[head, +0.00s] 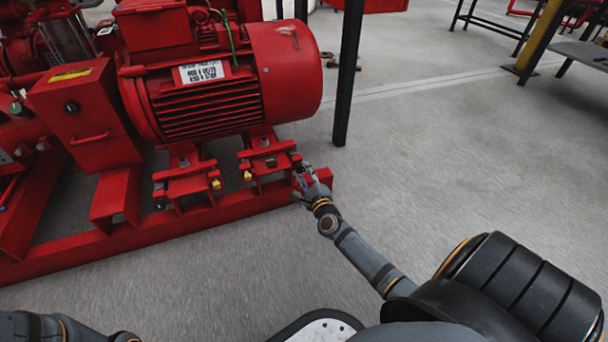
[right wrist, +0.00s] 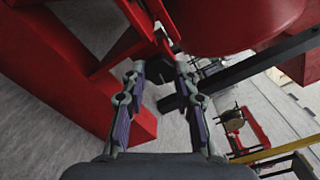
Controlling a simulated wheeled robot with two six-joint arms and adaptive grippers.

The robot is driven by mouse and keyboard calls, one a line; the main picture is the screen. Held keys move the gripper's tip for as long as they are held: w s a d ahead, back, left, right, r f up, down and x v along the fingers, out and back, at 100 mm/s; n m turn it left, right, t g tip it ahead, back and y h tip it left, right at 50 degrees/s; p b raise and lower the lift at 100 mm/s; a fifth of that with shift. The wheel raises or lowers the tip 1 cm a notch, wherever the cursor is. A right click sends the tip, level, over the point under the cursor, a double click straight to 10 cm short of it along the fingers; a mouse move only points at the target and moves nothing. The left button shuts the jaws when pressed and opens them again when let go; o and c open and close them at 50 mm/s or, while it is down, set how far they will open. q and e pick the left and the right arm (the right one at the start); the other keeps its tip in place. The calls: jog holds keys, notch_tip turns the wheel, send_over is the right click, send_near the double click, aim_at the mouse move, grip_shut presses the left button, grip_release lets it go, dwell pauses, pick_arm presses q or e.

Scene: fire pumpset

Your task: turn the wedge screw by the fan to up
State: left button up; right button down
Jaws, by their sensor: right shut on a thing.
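The wedge screw by the fan is at the right-hand motor mount, under the fan end of the red motor (head: 290,75). My right gripper (head: 303,176) is at the outer end of that mount, just above the red base rail. In the right wrist view, the two fingers of my right gripper (right wrist: 160,68) close around a small dark piece (right wrist: 165,76), which seems to be the screw's end. The fingers largely hide it in the head view, so I cannot tell which way it points. My left gripper is out of view.
The red base frame (head: 75,247) runs along the left. Another mount with a brass-coloured fitting (head: 216,185) sits left of the gripped one. A black post (head: 348,75) stands right of the motor. The grey floor (head: 450,150) at right is clear.

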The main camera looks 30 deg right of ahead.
jog(key=m, duration=0.2)
jog(key=m+b, duration=0.1)
jog(key=m, duration=0.1)
jog(key=shift+f+m, duration=0.2)
jog(key=shift+m, duration=0.1)
jog(key=m+b, duration=0.1)
jog(key=m, duration=0.2)
jog(key=shift+m, duration=0.4)
jog(key=m, duration=0.3)
jog(key=shift+a+m, duration=0.1)
jog(key=shift+m, duration=1.8)
jog(key=c, duration=1)
grip_release()
jog(key=shift+r, duration=0.1)
